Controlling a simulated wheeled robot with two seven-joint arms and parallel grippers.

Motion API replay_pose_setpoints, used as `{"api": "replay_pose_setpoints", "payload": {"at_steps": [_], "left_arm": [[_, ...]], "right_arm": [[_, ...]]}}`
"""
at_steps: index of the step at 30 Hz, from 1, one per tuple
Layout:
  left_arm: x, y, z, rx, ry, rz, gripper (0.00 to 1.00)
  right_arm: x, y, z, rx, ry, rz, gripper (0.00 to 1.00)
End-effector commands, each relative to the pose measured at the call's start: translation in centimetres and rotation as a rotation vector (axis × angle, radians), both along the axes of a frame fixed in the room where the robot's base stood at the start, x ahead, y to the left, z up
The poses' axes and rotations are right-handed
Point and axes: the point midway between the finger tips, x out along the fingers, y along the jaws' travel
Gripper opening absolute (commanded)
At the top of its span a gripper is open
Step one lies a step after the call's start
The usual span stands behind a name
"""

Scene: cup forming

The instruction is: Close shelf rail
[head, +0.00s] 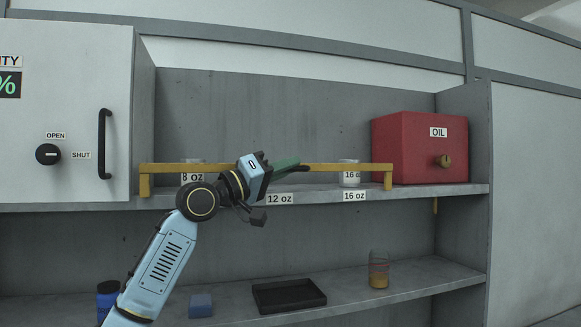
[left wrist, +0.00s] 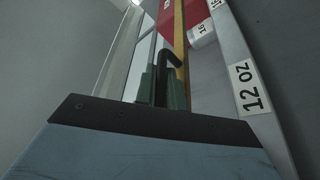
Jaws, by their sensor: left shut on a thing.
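The yellow shelf rail (head: 350,167) runs level across the front of the upper shelf (head: 325,194), with a short post at each end standing at the shelf's edge. It also shows in the left wrist view (left wrist: 180,40). My left gripper (head: 288,165) is in front of the middle of the rail and hides part of it. Its green fingers are shut on a black hooked handle (left wrist: 174,56), whose dark end sticks out to the right in the head view. Where the handle joins the rail is not clear. My right gripper is out of view.
Cups stand behind the rail near the 8 oz (head: 192,178) and 16 oz (head: 349,178) labels. A red OIL box (head: 405,150) stands at right. The lower shelf holds a black tray (head: 289,296), a blue block (head: 200,306) and a glass (head: 378,268). A cabinet door (head: 75,110) is at left.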

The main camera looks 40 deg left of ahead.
Motion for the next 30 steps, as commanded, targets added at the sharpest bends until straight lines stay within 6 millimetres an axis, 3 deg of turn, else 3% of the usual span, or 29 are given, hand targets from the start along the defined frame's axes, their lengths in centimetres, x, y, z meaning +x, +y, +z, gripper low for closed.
{"api": "replay_pose_setpoints", "payload": {"at_steps": [3, 4, 6, 17, 30], "left_arm": [[0.1, 0.1, 0.0, 0.001, -0.002, 0.003, 0.0], [0.1, 0.1, 0.0, 0.001, -0.002, 0.003, 0.15], [0.1, 0.1, 0.0, 0.002, -0.002, 0.002, 0.2], [-0.5, 0.2, -0.4, 0.001, -0.001, 0.001, 0.2], [-8.0, 2.6, -3.3, 0.003, -0.002, 0.003, 0.2]], "right_arm": [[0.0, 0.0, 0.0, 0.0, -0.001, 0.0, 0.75], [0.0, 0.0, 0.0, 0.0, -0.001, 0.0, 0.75], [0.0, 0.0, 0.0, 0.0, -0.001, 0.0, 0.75], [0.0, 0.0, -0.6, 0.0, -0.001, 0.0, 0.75], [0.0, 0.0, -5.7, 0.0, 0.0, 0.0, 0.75]]}}
